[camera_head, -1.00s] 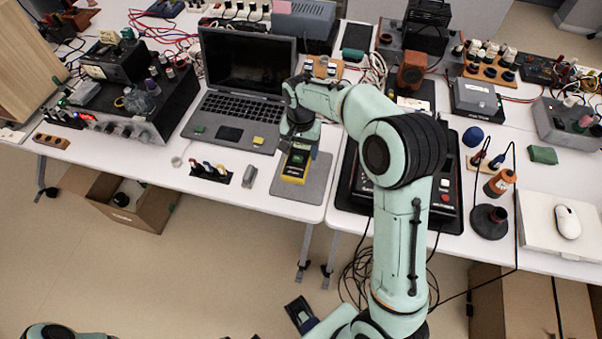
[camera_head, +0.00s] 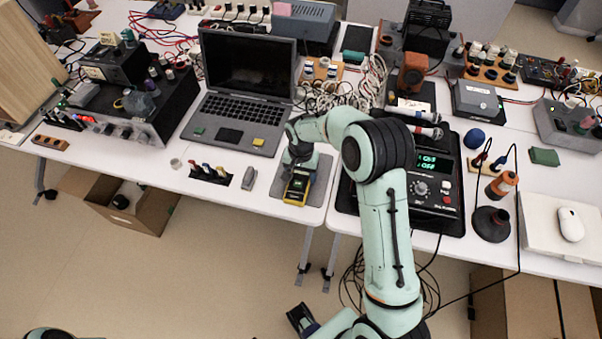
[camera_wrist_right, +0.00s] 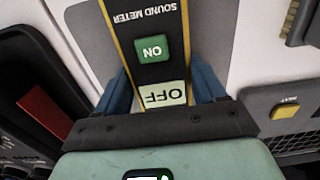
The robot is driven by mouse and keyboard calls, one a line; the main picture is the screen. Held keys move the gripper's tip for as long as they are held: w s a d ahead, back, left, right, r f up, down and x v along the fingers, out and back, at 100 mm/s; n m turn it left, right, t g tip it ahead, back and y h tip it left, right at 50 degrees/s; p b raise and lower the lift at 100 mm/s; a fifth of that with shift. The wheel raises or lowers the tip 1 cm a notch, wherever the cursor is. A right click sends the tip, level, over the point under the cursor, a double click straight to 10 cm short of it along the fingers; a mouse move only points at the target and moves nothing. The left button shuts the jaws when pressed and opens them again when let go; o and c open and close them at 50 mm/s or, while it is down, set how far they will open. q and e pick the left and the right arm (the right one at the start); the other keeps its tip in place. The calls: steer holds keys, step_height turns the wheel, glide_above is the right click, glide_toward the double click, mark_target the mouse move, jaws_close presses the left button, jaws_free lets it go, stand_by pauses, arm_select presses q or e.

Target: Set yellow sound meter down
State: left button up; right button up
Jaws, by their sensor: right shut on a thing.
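The yellow sound meter (camera_head: 297,189) has a dark face and yellow edges. It is over the front part of a grey mat (camera_head: 318,180) on the left table. My right gripper (camera_head: 299,168) reaches down at its far end and is shut on it. In the right wrist view, the blue fingers of the gripper (camera_wrist_right: 163,88) press both sides of the meter (camera_wrist_right: 148,18), beside its "OFF" display and green "ON" button. I cannot tell whether its underside touches the mat.
An open laptop (camera_head: 236,118) stands left of the mat. A small grey item (camera_head: 249,179) and a black holder with colored plugs (camera_head: 211,174) lie left of it. A black device with a green display (camera_head: 433,190) is close on the right. The table's front edge is near.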

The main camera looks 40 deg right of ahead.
mark_target(301, 175)
steer(key=shift+f, duration=0.2)
steer(key=o, duration=1.2)
steer(key=shift+r, duration=0.55)
step_height(301, 175, up, 11)
steer(key=shift+r+p, duration=0.2)
steer(key=shift+p, duration=0.25)
